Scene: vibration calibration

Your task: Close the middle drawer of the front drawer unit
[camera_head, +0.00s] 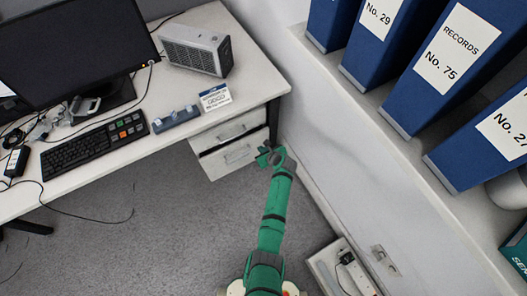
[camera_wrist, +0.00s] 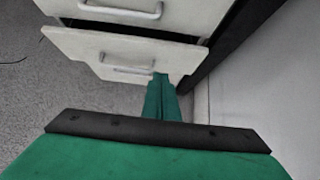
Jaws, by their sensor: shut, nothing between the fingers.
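The front drawer unit stands under the right end of the desk. Its upper drawer (camera_head: 225,130) has a pale front and a bar handle. Below it, the middle drawer (camera_head: 215,165) sticks out past the upper one; it also shows in the wrist view (camera_wrist: 85,50), with its handle. My gripper (camera_head: 268,156) is shut and empty, at the right end of the middle drawer's front. In the wrist view, its fingertips (camera_wrist: 161,80) overlap the lower right part of that front, right of the handle. I cannot tell whether they touch it.
The desk (camera_head: 255,90) carries a monitor (camera_head: 70,50), a keyboard (camera_head: 95,143) and a grey box-shaped device (camera_head: 195,50). A wall runs close on the right, below a shelf of blue binders (camera_head: 445,65). Grey floor (camera_head: 150,235) is open to the left.

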